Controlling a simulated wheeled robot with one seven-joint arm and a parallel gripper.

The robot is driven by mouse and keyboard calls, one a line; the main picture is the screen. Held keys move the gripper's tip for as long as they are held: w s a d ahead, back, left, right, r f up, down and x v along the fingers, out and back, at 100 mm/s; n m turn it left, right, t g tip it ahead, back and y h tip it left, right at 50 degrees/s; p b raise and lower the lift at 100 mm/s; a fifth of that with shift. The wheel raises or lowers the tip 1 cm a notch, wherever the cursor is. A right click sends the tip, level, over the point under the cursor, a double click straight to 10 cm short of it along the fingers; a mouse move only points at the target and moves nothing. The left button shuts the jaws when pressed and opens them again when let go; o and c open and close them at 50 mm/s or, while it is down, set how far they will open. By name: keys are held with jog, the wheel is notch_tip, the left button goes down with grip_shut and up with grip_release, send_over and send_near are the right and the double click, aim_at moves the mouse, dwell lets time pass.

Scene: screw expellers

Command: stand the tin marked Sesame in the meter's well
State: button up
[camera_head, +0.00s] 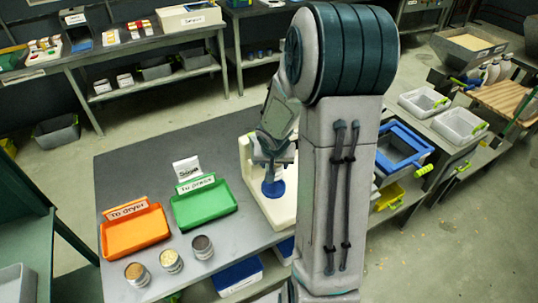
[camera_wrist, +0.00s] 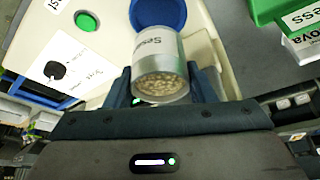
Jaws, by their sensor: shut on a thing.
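My gripper (camera_wrist: 160,88) is shut on an open metal tin (camera_wrist: 160,65) of pale seeds, whose partly visible label reads "Sesa". Its open top faces the wrist camera. The cream meter (camera_wrist: 108,20) has a round blue well (camera_wrist: 158,12), seen just past the tin's far end. The tin covers part of the well, and I cannot tell whether they touch. In the head view the meter (camera_head: 283,211) stands at the right of the grey table, with blue (camera_head: 273,188) showing on it. My arm hides much of it and the gripper there.
An orange tray (camera_head: 137,234) marked "To dryer" and a green tray (camera_head: 205,206) marked "To press" lie left of the meter. Three open tins (camera_head: 170,261) stand in front of them. The meter's face has a green button (camera_wrist: 85,22) and a knob (camera_wrist: 53,69).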

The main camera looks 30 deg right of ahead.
aim_at(274, 170)
jog(key=shift+w+f, duration=0.1)
jog(key=shift+w, duration=0.1)
notch_tip(274, 170, down, 6)
jog(key=b, duration=0.5)
jog(key=shift+r, duration=0.2)
jog(key=shift+s+f+b, duration=0.1)
jog(key=shift+f+b, duration=0.5)
jog(key=shift+b, duration=0.4)
dwell(1.1)
jog(key=o, duration=0.7)
jog(key=shift+r, duration=0.1)
jog(key=p+v, duration=0.8)
jog(key=v, duration=0.3)
dwell(0.5)
